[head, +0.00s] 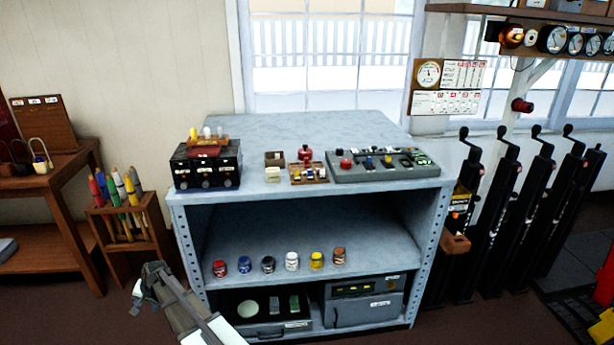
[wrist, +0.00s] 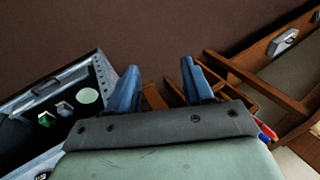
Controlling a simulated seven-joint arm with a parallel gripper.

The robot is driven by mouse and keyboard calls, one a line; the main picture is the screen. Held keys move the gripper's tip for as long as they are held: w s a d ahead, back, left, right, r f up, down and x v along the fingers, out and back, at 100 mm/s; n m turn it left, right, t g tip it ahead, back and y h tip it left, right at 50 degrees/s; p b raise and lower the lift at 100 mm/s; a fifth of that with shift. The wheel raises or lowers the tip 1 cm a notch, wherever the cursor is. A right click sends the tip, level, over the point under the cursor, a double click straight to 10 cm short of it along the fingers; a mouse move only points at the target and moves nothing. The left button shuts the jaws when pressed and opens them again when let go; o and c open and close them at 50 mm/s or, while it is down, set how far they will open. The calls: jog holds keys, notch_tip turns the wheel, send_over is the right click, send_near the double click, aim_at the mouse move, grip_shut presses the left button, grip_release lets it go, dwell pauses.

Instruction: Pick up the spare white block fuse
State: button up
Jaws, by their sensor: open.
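A small white block (head: 272,174), which looks like the spare block fuse, is on the grey bench top near its front edge. It is just in front of a small brown box (head: 274,158) and left of a wooden tray (head: 309,173) holding small coloured and white pieces. Its fine detail is too small to tell. My gripper (head: 142,290) is low at the left front of the bench, well below and left of the block. In the wrist view, its two blue fingers (wrist: 160,80) are apart with nothing between them. The white block is not in the wrist view.
A black box (head: 206,166) with knobs and coloured lamps stands left of the block. A grey control panel (head: 382,164) lies to the right. Several jars line the shelf below. A wooden rack (head: 129,227) of coloured handles stands left. The rear bench top is clear.

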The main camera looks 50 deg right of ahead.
jog(key=w+d+r+m+t, duration=0.25)
jog(key=w+r, duration=0.35)
jog(key=r, duration=0.5)
jog(key=w+d+r+m+t, duration=0.15)
jog(key=w+d+r, duration=0.35)
jog(key=r, duration=0.5)
jog(key=w+d+r+m+t, duration=0.1)
jog(key=w+d+r+t, duration=0.15)
jog(key=w+r, duration=0.65)
jog(key=s+d+r+m+t+h, duration=0.1)
jog(key=d+r, duration=0.7)
jog(key=r, duration=0.4)
jog(key=s+d+r+m+t+h, duration=0.1)
jog(key=d+r, duration=0.6)
jog(key=r, duration=0.4)
jog(key=s+d+g+h, duration=0.2)
jog(key=s+d, duration=0.4)
jog(key=d, duration=0.4)
jog(key=m+g+h, duration=0.1)
jog(key=m+g, duration=0.9)
jog(key=g, duration=0.5)
send_near(322, 169)
jog(key=x, duration=0.9)
jog(key=shift+d, duration=0.1)
